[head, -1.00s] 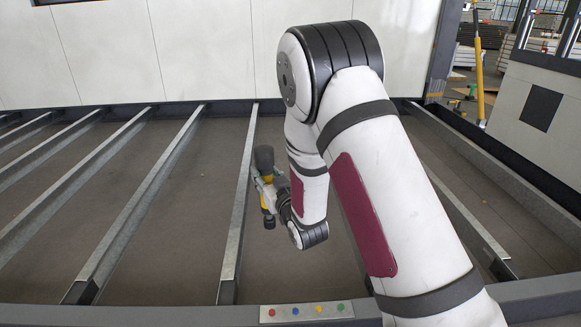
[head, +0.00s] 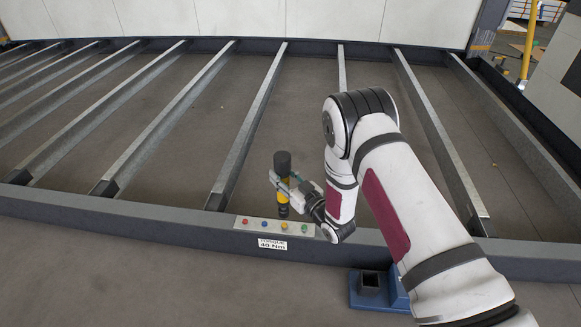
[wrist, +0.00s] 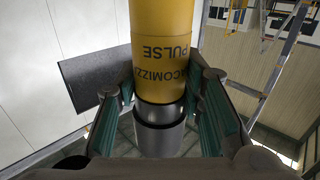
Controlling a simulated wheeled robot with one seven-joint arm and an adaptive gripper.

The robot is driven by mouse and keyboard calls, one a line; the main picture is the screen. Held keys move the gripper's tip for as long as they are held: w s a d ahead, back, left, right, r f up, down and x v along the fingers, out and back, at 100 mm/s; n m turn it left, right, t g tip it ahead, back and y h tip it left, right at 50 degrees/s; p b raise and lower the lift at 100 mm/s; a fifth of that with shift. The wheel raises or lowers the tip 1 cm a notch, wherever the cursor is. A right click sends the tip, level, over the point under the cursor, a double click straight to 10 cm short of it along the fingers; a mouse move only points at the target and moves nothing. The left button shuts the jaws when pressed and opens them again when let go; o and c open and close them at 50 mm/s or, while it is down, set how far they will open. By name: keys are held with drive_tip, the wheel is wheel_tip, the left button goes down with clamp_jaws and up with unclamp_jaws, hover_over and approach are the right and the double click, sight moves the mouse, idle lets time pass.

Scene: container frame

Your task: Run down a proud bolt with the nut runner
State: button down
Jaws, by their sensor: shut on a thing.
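My gripper (head: 281,189) is shut on the nut runner (head: 283,184), an upright yellow tool with a dark top and a dark lower end. In the wrist view the green-padded fingers of my gripper (wrist: 165,112) flank the yellow body of the nut runner (wrist: 163,45) and its grey collar. The bolt plate (head: 254,225) is a light strip on the frame's front beam, with red, blue, yellow and green marks in a row. The runner's lower end shows just above the yellow mark. I cannot tell whether it touches, nor which bolt stands proud.
A torque label reading 40 Nm (head: 272,244) is on the beam below the plate. A blue stand (head: 358,292) with a square opening is in front of the beam, beside my arm. Grey cross beams (head: 250,125) span the floor behind. The floor at front left is clear.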

drive_tip(key=shift+f+b, duration=1.05)
drive_tip(key=shift+f, duration=2.5)
drive_tip(key=shift+f, duration=0.45)
idle(0.4)
drive_tip(key=shift+s+r, duration=0.1)
drive_tip(key=shift+r, duration=0.05)
drive_tip(key=shift+r+p, duration=1.6)
drive_tip(key=shift+r, duration=1.05)
